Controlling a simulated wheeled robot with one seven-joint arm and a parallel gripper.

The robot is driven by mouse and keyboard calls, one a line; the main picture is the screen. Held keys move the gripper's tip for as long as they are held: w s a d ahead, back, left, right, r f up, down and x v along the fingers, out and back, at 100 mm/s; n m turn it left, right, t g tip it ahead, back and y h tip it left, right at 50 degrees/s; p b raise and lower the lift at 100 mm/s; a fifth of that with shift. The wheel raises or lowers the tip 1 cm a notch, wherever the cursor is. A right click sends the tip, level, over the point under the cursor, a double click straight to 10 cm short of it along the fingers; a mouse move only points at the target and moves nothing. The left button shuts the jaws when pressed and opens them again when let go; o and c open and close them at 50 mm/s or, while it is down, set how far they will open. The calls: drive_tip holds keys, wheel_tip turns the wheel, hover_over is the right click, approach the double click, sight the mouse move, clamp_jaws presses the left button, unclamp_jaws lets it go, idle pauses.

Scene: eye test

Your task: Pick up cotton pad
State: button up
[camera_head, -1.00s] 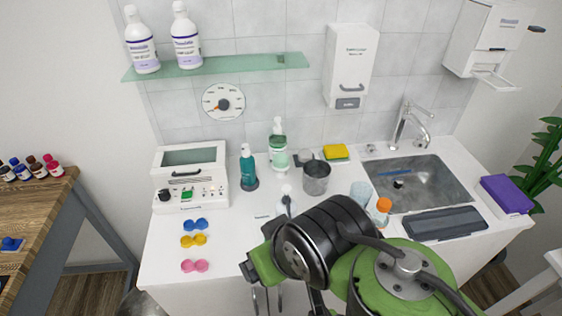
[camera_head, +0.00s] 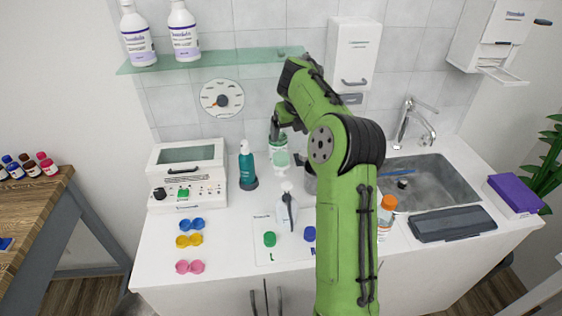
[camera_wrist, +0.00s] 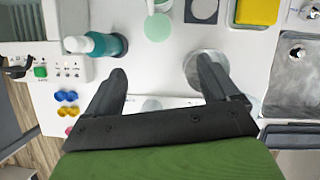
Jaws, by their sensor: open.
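My gripper (camera_wrist: 162,68) is open and empty in the wrist view, pointing down over the white counter. In the head view it (camera_head: 285,130) is near the green-labelled dispenser at the back, partly hidden by my arm. I cannot clearly identify the cotton pad.
A teal bottle (camera_wrist: 104,44) is beside the left finger and a metal cup (camera_wrist: 194,70) beside the right. A yellow sponge (camera_wrist: 257,12) and the sink (camera_head: 440,180) are to the right. Coloured lens cases (camera_head: 190,240) are at left.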

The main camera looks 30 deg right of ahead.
sight(282, 158)
drive_tip(key=b+x, duration=0.1)
drive_tip(key=x, duration=1.5)
drive_tip(key=shift+w+a+r, duration=0.15)
drive_tip(key=shift+w, duration=0.05)
drive_tip(key=shift+c, duration=0.8)
drive_tip(key=c, duration=1)
drive_tip(key=shift+c, duration=0.3)
drive_tip(key=shift+r, duration=0.25)
wheel_tip(282, 158, up, 7)
drive_tip(key=shift+r+p, duration=0.1)
drive_tip(key=shift+p, duration=1.1)
drive_tip(key=s+d+b, duration=0.2)
drive_tip(key=s+d, duration=1)
drive_tip(key=d, duration=0.1)
drive_tip(key=shift+s+f, duration=0.25)
drive_tip(key=shift+f, duration=0.05)
